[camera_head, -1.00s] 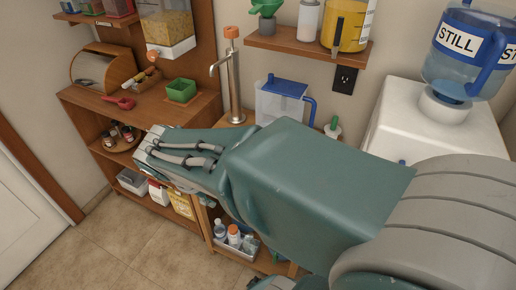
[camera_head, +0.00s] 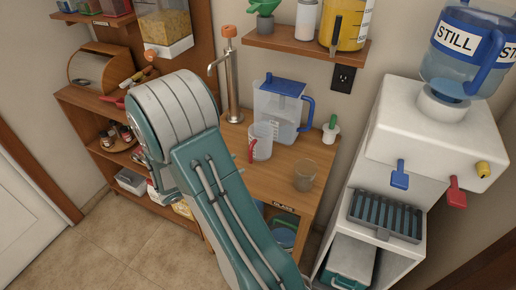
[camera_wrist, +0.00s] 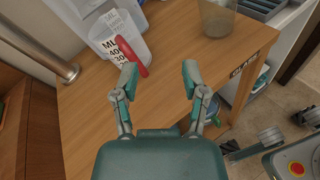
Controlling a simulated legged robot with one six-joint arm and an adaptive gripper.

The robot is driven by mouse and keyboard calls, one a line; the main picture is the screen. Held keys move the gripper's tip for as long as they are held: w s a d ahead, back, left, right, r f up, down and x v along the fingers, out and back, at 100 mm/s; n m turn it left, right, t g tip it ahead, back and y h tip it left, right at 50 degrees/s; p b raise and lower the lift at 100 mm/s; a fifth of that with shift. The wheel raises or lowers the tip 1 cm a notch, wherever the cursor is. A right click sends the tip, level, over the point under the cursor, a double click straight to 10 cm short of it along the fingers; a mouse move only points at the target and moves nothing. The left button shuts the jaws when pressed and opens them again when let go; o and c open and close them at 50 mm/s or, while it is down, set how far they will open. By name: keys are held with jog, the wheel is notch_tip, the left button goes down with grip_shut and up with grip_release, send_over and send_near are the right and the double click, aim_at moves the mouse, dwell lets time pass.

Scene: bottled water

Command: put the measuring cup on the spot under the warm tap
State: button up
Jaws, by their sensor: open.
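The clear measuring cup (camera_head: 263,148) with a red handle stands upright on the wooden counter (camera_head: 284,198), in front of the blue-lidded pitcher. In the wrist view, the measuring cup (camera_wrist: 108,37) is at upper left, its red handle towards my gripper (camera_wrist: 159,78). My gripper is open and empty, with the left finger close to the handle; whether they touch I cannot tell. The head view hides my gripper behind my arm. The white dispenser (camera_head: 425,115) has a blue tap (camera_head: 399,174), a red tap (camera_head: 457,190) and a yellow tap (camera_head: 482,170) above a dark slatted tray (camera_head: 385,217).
A clear glass (camera_head: 304,176) stands near the counter's right edge, between the cup and the dispenser. The pitcher (camera_head: 280,112) is close behind the cup. A metal tap post (camera_head: 232,85) rises on the left. A loaded shelf (camera_head: 305,43) hangs above. The slatted tray looks bare.

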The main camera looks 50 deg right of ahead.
aim_at(254, 152)
jog(key=w+f+n+t+h, duration=0.1)
jog(key=f+n, duration=0.1)
jog(key=f, duration=0.1)
jog(key=w+d+f+n+t+h, duration=0.1)
jog(key=f+n+t, duration=0.1)
jog(key=f, duration=0.1)
jog(key=w+d+f+n+t, duration=0.1)
jog(key=w+f+n, duration=0.1)
jog(key=f, duration=0.1)
jog(key=shift+w+n+h, duration=0.1)
jog(key=shift+n+h, duration=0.2)
jog(key=shift+h, duration=0.1)
jog(key=shift+w+d+f, duration=0.1)
jog(key=shift+d, duration=0.05)
jog(key=d, duration=1)
jog(key=shift+w+d, duration=0.3)
jog(key=shift+w, duration=0.1)
grip_shut()
